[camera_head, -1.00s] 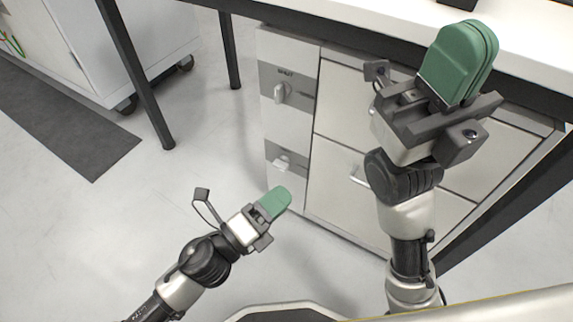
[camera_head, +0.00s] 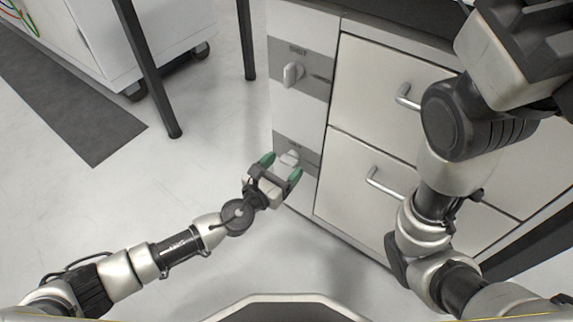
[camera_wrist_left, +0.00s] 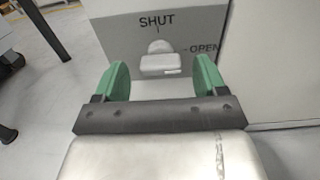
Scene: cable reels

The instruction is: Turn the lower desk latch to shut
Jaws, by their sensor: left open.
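The lower desk latch (camera_head: 289,158) is a pale knob on a grey plate low on the narrow left panel of the drawer unit. The left wrist view shows the latch (camera_wrist_left: 160,63) with its handle lying sideways, SHUT printed above and OPEN to the right. My left gripper (camera_head: 281,167) is open, its green fingers pointing at the latch, one on either side in the picture. The left wrist view shows the fingers (camera_wrist_left: 160,82) spread and empty; contact with the latch is not visible. My right gripper (camera_head: 525,45) is at the upper right, its fingers cut off by the frame.
The upper latch (camera_head: 293,73) sits above on the same panel, its handle upright. Drawers with bar handles (camera_head: 385,183) stand to the right. A dark table leg (camera_head: 150,75) and a wheeled white cabinet (camera_head: 120,45) are at the left.

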